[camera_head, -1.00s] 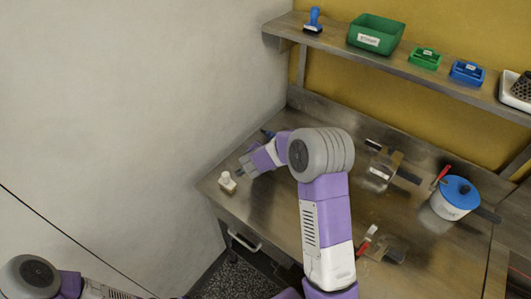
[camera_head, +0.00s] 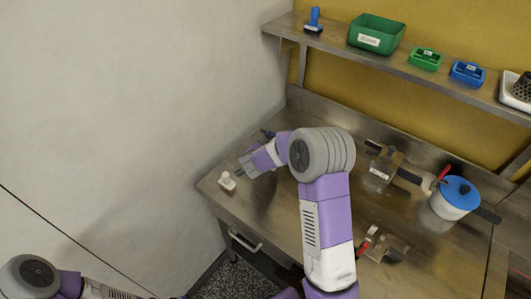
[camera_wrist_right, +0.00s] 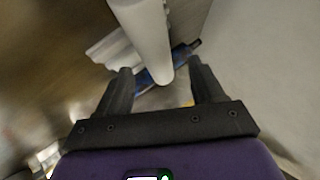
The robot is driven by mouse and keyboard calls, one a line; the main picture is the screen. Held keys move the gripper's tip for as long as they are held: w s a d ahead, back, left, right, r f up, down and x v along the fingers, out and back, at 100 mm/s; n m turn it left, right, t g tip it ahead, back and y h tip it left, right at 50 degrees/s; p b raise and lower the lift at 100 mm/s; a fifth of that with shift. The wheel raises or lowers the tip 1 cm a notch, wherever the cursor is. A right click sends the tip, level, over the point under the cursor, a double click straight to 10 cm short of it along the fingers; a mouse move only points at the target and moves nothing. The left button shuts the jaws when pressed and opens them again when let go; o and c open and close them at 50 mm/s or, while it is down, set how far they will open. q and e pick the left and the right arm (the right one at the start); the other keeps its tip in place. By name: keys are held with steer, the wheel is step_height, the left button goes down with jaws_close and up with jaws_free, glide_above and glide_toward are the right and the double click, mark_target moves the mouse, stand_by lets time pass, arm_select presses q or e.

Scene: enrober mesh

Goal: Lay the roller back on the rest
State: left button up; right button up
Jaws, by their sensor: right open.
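My right gripper (camera_head: 245,167) is open over the left end of the steel bench, its fingers apart in the right wrist view (camera_wrist_right: 160,74). A white upright cylinder (camera_wrist_right: 146,35) shows just beyond and between the fingertips there, not gripped. In the head view a small white piece with a rounded top (camera_head: 227,181) stands beside the fingertips. A blue and dark elongated thing (camera_head: 267,133) lies behind the gripper, partly hidden by my arm; a similar blue piece (camera_wrist_right: 180,56) shows behind the cylinder. I cannot tell which of these is the roller or the rest. My left gripper is out of view.
The steel bench (camera_head: 285,215) holds metal fixtures (camera_head: 383,172) and a blue-lidded white pot (camera_head: 455,198) to the right. A shelf above carries a green bin (camera_head: 375,35), small green and blue boxes and a blue-handled stamp (camera_head: 314,20). A wall closes the left side.

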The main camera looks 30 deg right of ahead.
steer(key=p+v, duration=0.2)
steer(key=v, duration=0.9)
steer(key=shift+s+a+r, duration=0.2)
